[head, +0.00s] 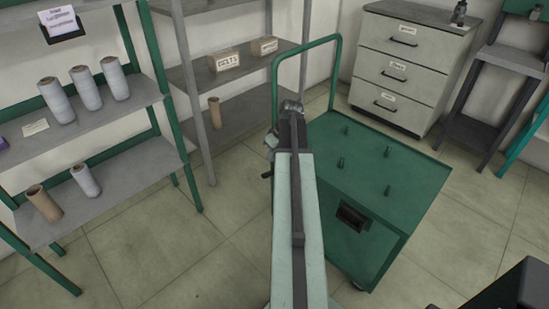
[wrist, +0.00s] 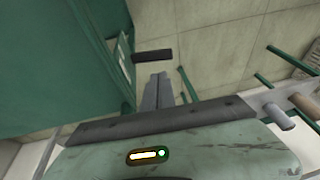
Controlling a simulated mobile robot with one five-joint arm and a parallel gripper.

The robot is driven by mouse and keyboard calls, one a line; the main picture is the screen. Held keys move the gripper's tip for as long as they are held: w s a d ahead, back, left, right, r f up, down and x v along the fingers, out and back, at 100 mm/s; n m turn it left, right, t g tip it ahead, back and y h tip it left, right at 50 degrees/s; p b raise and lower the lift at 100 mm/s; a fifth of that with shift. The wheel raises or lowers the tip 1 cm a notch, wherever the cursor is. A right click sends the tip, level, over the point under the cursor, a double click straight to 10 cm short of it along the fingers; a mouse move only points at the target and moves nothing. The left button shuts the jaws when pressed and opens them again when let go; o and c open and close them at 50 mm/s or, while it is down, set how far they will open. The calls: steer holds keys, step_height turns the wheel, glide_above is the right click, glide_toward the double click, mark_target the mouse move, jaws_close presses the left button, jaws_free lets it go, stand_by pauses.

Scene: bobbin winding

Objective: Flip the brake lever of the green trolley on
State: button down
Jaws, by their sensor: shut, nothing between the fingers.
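The green trolley (head: 385,190) stands right of my arm in the head view, with upright pegs on its top and a tall handle at its back. Its green side (wrist: 60,60) fills the left of the wrist view. A black lever (wrist: 152,56) sticks out from that side beside a small plate (wrist: 124,50). I take it for the brake lever; its on or off setting cannot be read. My gripper (wrist: 158,80) is shut and empty, its fingertips close to the lever; contact cannot be told. In the head view, my arm partly hides the trolley's left side and gripper.
A shelf (head: 95,125) with several bobbins stands at the left. Another shelf (head: 230,70) with boxes is behind, near the trolley's handle. A drawer cabinet (head: 405,75) stands at the back right. Bare floor (head: 170,250) lies between the left shelf and the trolley.

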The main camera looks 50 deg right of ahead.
mark_target(266, 173)
steer(key=b+x, duration=0.1)
steer(key=x, duration=0.1)
steer(key=b+x, duration=0.2)
steer(key=s+b+x, duration=0.1)
steer(key=b+x, duration=0.1)
steer(key=shift+a+f, duration=0.45)
steer(key=shift+r, duration=0.1)
